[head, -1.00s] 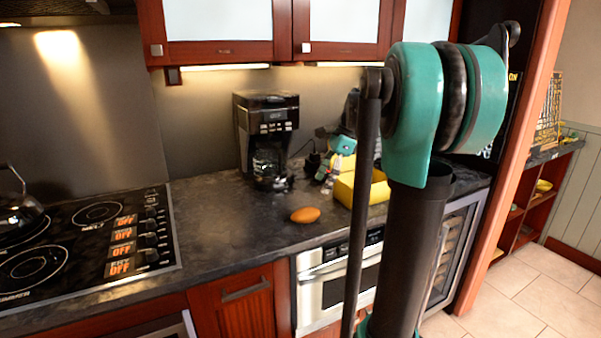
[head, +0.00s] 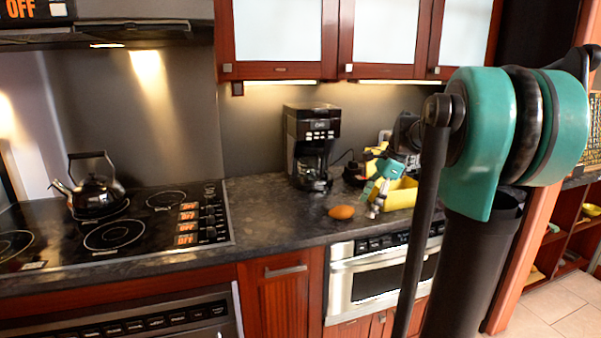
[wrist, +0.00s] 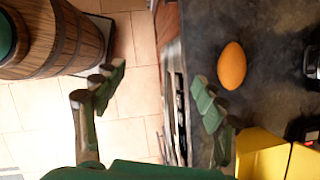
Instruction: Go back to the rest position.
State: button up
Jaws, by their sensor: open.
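My gripper (head: 373,198) is open and empty. In the head view it shows small, over the counter area to the right of an orange oval fruit (head: 341,212) and overlapping the yellow box (head: 402,192). In the wrist view my gripper (wrist: 155,82) has its two green-padded fingers wide apart. There the orange fruit (wrist: 232,66) lies on the dark counter, beyond the right finger and apart from it. The space between the fingers shows floor tiles and the counter's front edge. My arm hides part of the counter's right end.
The microwave drawer (head: 375,272) is below the counter and looks shut. A coffee maker (head: 311,147) stands behind the fruit. A kettle (head: 95,192) sits on the stove (head: 120,240) at left. The wrist view shows a wooden barrel (wrist: 62,38) on the tiled floor.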

jog(key=s+a+f+n+t+h, duration=0.1)
jog(key=s+f+n+t+h, duration=0.2)
jog(key=s+f+n, duration=1.4)
jog(key=s+f+h, duration=0.1)
jog(key=s+f, duration=0.3)
jog(key=f, duration=0.2)
jog(key=shift+f+n+t, duration=0.15)
jog(key=shift+n+t, duration=0.25)
jog(key=shift+o, duration=0.4)
jog(key=shift+a, duration=0.1)
